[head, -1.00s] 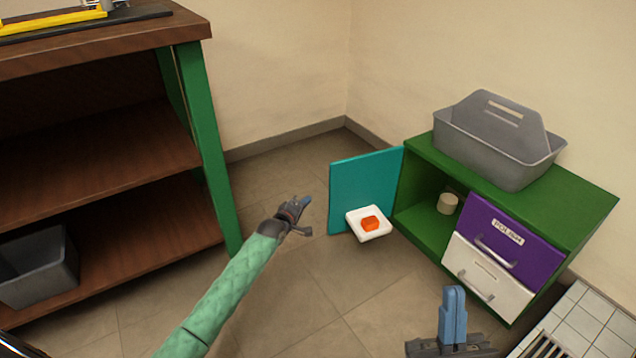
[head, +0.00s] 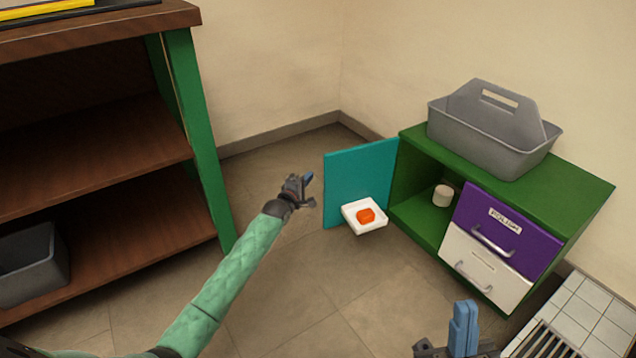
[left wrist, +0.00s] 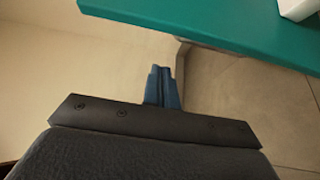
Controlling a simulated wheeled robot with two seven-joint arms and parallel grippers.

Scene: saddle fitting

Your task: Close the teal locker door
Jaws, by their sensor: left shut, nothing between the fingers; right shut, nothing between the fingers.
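The teal locker door (head: 358,178) stands wide open at the left side of the green cabinet (head: 423,218). A white tray (head: 352,222) with an orange object (head: 365,216) in it is at the door's lower inner face. My left gripper (head: 308,180) is shut and empty, just left of the door's free edge. The left wrist view shows the shut blue fingers (left wrist: 163,88) with the teal door (left wrist: 215,22) beyond them; I cannot tell if they touch. My right gripper (head: 465,325) is shut and empty, low in the head view, in front of the drawers.
A grey caddy (head: 490,135) stands on the cabinet. A pale cylinder (head: 443,195) sits inside the open compartment. A purple drawer (head: 508,235) and a white drawer (head: 485,268) are shut. A shelf unit with a green post (head: 195,150) stands left. The floor between is clear.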

